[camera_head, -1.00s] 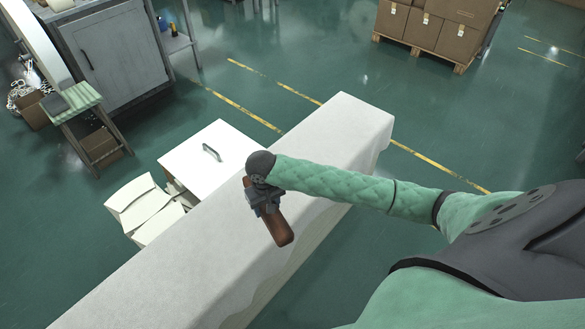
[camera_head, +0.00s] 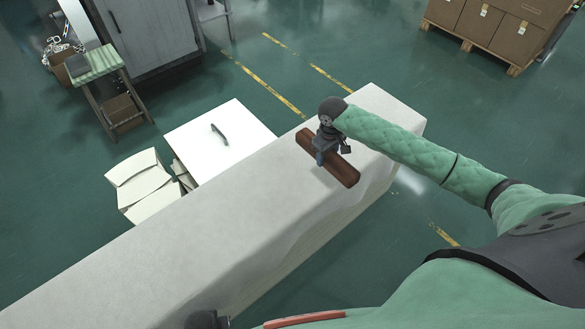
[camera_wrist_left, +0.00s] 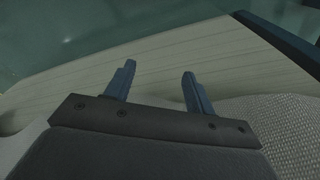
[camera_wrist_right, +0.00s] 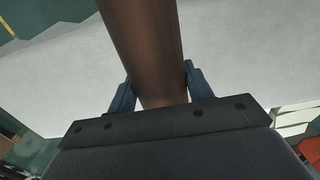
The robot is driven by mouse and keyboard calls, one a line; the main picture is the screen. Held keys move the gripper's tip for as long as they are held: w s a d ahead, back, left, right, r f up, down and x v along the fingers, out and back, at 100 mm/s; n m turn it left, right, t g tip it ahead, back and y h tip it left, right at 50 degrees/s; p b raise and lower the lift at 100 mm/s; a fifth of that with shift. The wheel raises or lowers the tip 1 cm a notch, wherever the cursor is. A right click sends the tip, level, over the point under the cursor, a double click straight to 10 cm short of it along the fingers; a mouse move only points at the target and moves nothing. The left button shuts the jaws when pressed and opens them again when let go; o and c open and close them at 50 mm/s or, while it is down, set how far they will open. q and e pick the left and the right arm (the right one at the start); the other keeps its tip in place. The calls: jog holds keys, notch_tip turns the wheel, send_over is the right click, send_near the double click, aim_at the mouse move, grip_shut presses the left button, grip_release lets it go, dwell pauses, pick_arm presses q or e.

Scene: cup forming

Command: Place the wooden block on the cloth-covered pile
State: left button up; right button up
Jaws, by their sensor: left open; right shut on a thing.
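The brown wooden block (camera_head: 344,170) is in my right gripper (camera_head: 322,152), towards the far right end of the long white cloth-covered pile (camera_head: 215,240). The block lies across the pile's width over its top; I cannot tell whether it touches the cloth. In the right wrist view the block (camera_wrist_right: 148,40) runs away between the blue fingers of the right gripper (camera_wrist_right: 160,80), with white cloth beyond. My left gripper (camera_wrist_left: 157,75) is open and empty in the left wrist view, with a pale lined surface beyond it. A dark part at the bottom of the head view seems to be my left arm.
A white box with a handle (camera_head: 225,145) and white cartons (camera_head: 140,180) stand beside the pile on its left. A small stepped stand (camera_head: 105,85) and a grey cabinet (camera_head: 150,35) are farther back. Brown boxes (camera_head: 490,30) stand at the upper right.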

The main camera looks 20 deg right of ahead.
aim_at(301, 139)
jog(key=w+a+f+p, duration=0.1)
jog(key=w+a+f, duration=0.2)
jog(key=w+a, duration=0.1)
jog(key=w, duration=0.1)
jog(key=w+a+f+p, duration=0.1)
jog(key=w+a+f, duration=0.1)
jog(key=w, duration=0.1)
jog(key=shift+w+f+p, duration=0.1)
jog(key=shift+f+p, duration=0.2)
jog(key=shift+f, duration=0.05)
pick_arm(q)
jog(key=s+a+f, duration=0.1)
jog(key=f, duration=0.5)
jog(key=s+a+f+p, duration=0.1)
jog(key=s+a+f, duration=0.1)
jog(key=f, duration=0.4)
pick_arm(e)
jog(key=shift+f, duration=2.1)
pick_arm(q)
jog(key=shift+f, duration=0.1)
pick_arm(e)
jog(key=o, duration=1.4)
jog(key=shift+f, duration=0.1)
pick_arm(q)
jog(key=shift+w, duration=0.1)
